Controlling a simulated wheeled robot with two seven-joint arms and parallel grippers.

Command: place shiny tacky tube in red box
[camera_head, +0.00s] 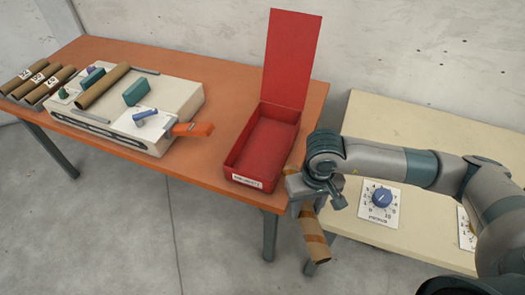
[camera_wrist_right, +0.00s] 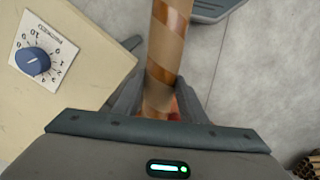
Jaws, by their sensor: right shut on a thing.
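The red box (camera_head: 232,168) stands open on the orange table, its tall lid upright at the back and a white label on its front. No tube shows inside it. My right gripper (camera_head: 306,203) is just right of the box, past the table's edge. It is shut on a brown cardboard tube with glossy spiral bands (camera_head: 315,240), which hangs tilted over the floor. In the right wrist view the tube (camera_wrist_right: 168,45) runs between the two fingers (camera_wrist_right: 160,100). My left gripper is out of view.
A cream winder (camera_head: 180,95) with a brown tube on top and an orange lever (camera_head: 192,129) stands left of the box. Several labelled tubes (camera_head: 35,78) lie at the far left. A cream table (camera_head: 410,140) with a blue dial (camera_head: 382,197) is under my right arm.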

